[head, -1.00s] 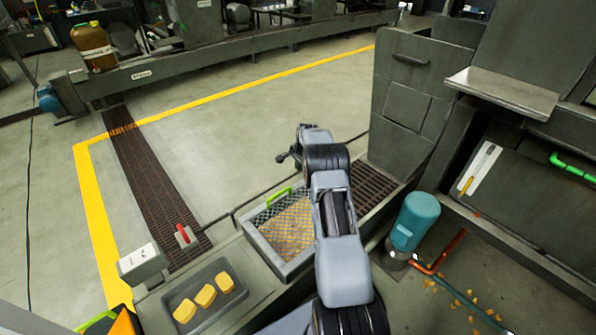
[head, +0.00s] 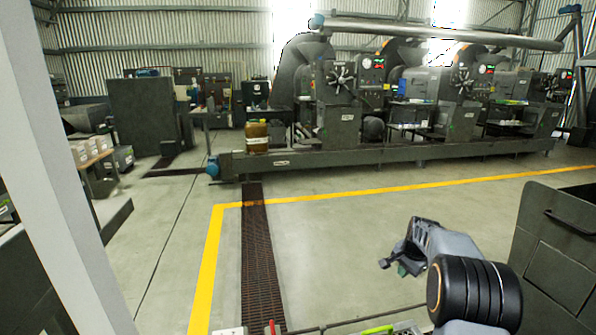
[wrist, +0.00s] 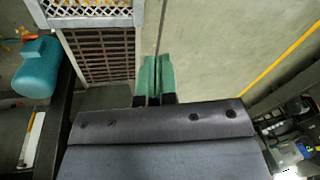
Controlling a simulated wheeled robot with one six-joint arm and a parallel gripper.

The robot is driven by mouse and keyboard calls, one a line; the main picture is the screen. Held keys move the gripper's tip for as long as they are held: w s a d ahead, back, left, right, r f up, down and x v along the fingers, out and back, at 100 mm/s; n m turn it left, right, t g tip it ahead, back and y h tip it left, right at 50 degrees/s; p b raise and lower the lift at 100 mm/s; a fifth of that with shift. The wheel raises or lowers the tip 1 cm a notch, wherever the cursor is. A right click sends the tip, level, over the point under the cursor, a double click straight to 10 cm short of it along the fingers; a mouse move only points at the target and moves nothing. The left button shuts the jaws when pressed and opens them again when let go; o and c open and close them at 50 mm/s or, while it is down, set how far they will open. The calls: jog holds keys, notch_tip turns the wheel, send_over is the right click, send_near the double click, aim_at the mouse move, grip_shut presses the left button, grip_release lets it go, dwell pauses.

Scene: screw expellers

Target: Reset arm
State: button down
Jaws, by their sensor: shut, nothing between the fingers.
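My gripper (head: 403,268) is at the lower right of the head view, at the end of my raised grey and black arm, in front of bare floor. Its green fingers also show in the wrist view (wrist: 154,76), pressed together with nothing between them. The fingertips touch nothing that I can see.
A mesh-topped tray (wrist: 92,14), a brown floor grating (wrist: 105,50) and a teal motor (wrist: 36,68) lie below in the wrist view. A dark cabinet (head: 556,250) stands right of my arm. Open floor (head: 330,240) lies left. Screw expellers (head: 340,90) line the back.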

jog(key=s+a+r+n+p, duration=0.3)
jog(key=s+a+r+p, duration=0.3)
jog(key=r, duration=0.4)
jog(key=s+a+r+n+p, duration=0.3)
jog(key=s+a+r, duration=0.35)
jog(key=r, duration=0.45)
jog(key=s+a+r+n+p, duration=0.1)
jog(key=s+r+n+p, duration=0.1)
jog(key=s, duration=0.3)
jog(key=s+a+r+n+p, duration=0.2)
jog(key=s+p, duration=0.1)
jog(key=s, duration=0.3)
jog(key=s+a+r+n+t+p, duration=0.1)
jog(key=s+a+r+n+p, duration=0.1)
jog(key=s, duration=0.4)
jog(key=shift+s+p, duration=0.2)
jog(key=shift+p, duration=0.3)
jog(key=shift+r, duration=0.1)
